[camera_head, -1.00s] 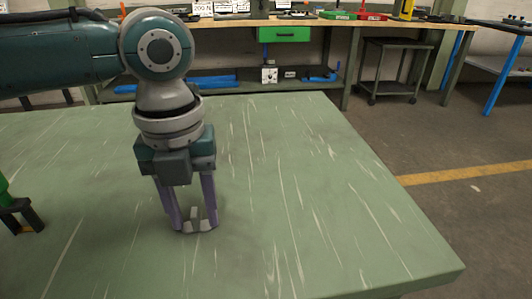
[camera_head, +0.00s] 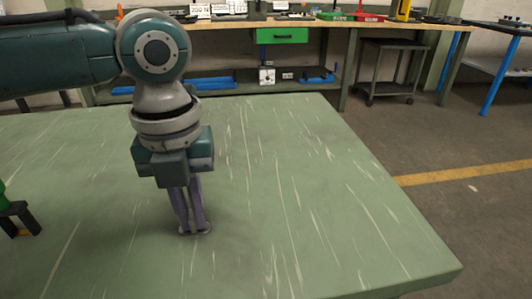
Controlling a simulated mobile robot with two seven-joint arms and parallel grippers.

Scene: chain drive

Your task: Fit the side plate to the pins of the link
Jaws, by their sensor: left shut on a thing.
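My left gripper (camera_head: 193,229) points down at the green table, its purple fingers close together near the table top. It is shut on a small grey piece (camera_head: 207,232), which looks like the side plate. Only a thin edge of the piece shows at the fingertips, low at or just above the table; the fingers hide the rest. I cannot make out a link with pins in this view. My right gripper is not in view.
A green and black object (camera_head: 14,217) with a bit of orange is cut off by the left edge. The green table (camera_head: 310,200) is clear to the right of my left gripper. Behind it stand a wooden workbench (camera_head: 230,29) and a dark trolley (camera_head: 388,72).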

